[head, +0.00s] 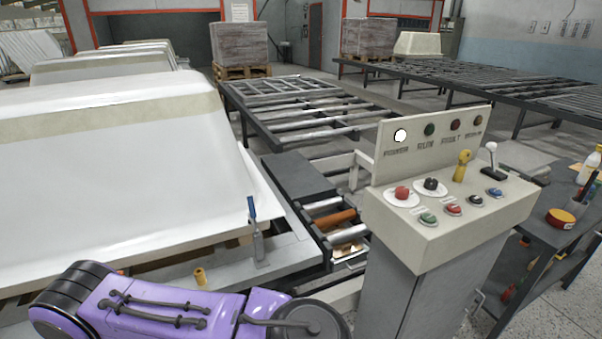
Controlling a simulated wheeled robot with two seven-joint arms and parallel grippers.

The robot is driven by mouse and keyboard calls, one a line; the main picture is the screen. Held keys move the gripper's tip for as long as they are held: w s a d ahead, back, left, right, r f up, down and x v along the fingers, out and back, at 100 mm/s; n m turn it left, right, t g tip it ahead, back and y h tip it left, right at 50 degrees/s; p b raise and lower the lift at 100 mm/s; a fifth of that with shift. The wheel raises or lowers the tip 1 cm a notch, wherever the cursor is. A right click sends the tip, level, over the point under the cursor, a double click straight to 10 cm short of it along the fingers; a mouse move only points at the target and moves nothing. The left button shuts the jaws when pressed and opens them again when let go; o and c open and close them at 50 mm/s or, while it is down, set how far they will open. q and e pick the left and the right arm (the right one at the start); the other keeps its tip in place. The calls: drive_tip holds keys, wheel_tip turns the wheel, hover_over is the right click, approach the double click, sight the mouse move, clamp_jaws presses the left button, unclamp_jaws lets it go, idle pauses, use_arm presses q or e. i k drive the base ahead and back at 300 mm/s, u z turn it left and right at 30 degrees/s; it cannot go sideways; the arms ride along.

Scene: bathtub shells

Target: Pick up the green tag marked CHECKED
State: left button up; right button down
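I cannot make out any green tag marked CHECKED in the head view. The green spots I can tell are a button (428,218) and a lamp (430,129) on the control console (470,233). Neither of my grippers shows in this view, so I cannot see what they hold.
A white bathtub shell (110,150) fills the left. A blue-handled tool (256,235) stands at its right edge. Roller frames (290,100) lie behind the console. Speckled floor shows lower right.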

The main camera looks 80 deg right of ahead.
sight(520, 282)
drive_tip(key=z, duration=1.35)
drive_tip(key=k, duration=1.05)
drive_tip(key=z, duration=3.25)
drive_tip(key=i, duration=0.7)
drive_tip(key=z, duration=0.9)
drive_tip(key=i, duration=0.9)
drive_tip(key=u, duration=0.75)
drive_tip(key=i, duration=0.6)
drive_tip(key=u, duration=0.5)
